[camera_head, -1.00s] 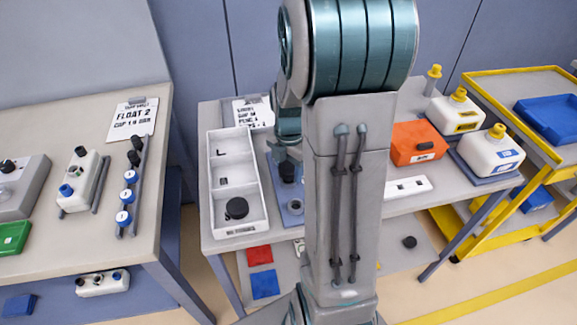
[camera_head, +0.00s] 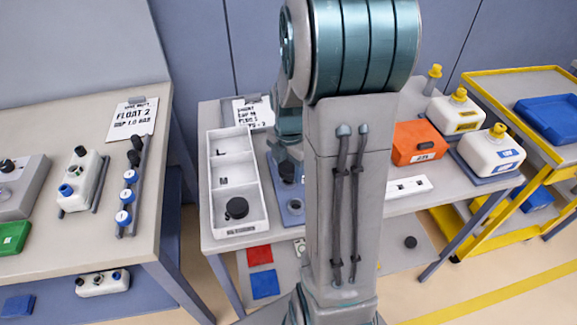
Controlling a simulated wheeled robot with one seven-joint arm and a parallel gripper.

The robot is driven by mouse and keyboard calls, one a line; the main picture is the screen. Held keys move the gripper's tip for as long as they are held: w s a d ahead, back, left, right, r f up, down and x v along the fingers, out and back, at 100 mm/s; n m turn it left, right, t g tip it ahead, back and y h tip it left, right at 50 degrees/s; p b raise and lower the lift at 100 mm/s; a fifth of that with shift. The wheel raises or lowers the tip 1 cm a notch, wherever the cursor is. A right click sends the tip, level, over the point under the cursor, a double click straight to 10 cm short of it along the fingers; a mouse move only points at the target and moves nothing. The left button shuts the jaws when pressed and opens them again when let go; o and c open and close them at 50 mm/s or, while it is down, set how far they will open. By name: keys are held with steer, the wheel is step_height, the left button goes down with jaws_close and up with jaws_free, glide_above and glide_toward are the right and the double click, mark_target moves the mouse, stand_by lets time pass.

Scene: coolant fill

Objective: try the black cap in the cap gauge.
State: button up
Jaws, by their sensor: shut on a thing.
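My gripper (camera_head: 284,160) is low over the blue-grey plate of the cap gauge (camera_head: 293,211) on the middle table, partly hidden by my own arm. It is shut on a small dark thing, which looks like the black cap (camera_head: 288,173). The cap is at the back part of the plate. I cannot tell whether it is seated in the gauge or just above it. A round pale feature shows on the plate's front part. My arm hides the plate's right side.
A white three-compartment tray (camera_head: 216,200) stands left of the gauge, with a black round piece (camera_head: 236,208) in its front compartment. An orange box (camera_head: 419,143) and white, yellow-capped jugs (camera_head: 490,152) stand at right. A sign (camera_head: 254,112) stands behind.

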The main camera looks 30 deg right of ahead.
mark_target(289, 165)
steer(key=shift+f+b, duration=1)
steer(key=shift+f, duration=0.25)
steer(key=o, duration=1.1)
step_height(289, 165, up, 14)
steer(key=shift+f, duration=0.1)
steer(key=shift+o, duration=0.2)
steer(key=shift+p, duration=0.35)
